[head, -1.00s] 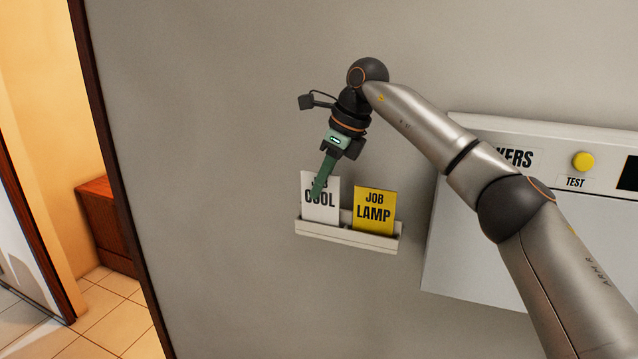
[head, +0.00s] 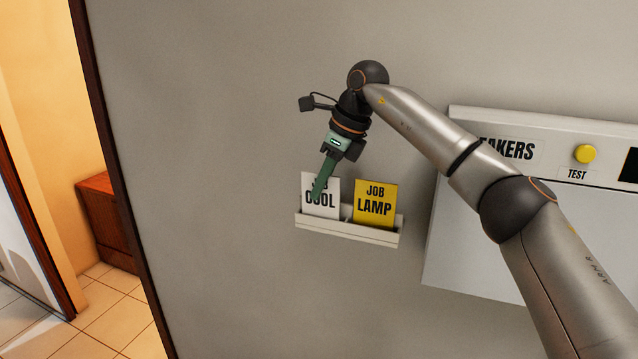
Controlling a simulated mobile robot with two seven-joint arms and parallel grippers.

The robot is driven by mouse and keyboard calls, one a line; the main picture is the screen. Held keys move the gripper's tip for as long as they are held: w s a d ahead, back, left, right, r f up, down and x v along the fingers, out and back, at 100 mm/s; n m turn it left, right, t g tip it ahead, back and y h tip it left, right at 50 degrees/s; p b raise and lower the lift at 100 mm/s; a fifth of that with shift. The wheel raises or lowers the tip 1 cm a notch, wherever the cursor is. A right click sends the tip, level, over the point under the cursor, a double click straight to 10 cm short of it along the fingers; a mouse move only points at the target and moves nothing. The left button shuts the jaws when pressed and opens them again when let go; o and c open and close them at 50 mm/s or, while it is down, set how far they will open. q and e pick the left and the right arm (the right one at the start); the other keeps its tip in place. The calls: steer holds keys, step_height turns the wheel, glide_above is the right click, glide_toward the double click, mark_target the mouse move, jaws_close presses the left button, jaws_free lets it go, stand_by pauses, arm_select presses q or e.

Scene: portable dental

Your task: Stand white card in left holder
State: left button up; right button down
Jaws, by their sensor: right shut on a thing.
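The white card (head: 332,205), marked JOB COOL, stands nearly upright at the left part of the pale wall holder (head: 347,232). Its lower edge is hidden behind the holder's front lip. My right gripper (head: 318,192) comes down from above and is shut on the white card, its green fingers covering part of the lettering. The yellow card (head: 375,205), marked JOB LAMP, stands in the right part of the same holder. My left gripper is not in view.
A white wall panel (head: 470,240) marked with a partly hidden word ending in AKERS is at the right, with a yellow TEST button (head: 585,154). My right arm crosses in front of it. A doorway edge (head: 120,190) is at the left. Bare wall surrounds the holder.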

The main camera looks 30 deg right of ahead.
steer(key=shift+d+f, duration=0.15)
steer(key=shift+d, duration=0.05)
steer(key=c, duration=1)
jaws_free()
steer(key=shift+o, duration=0.2)
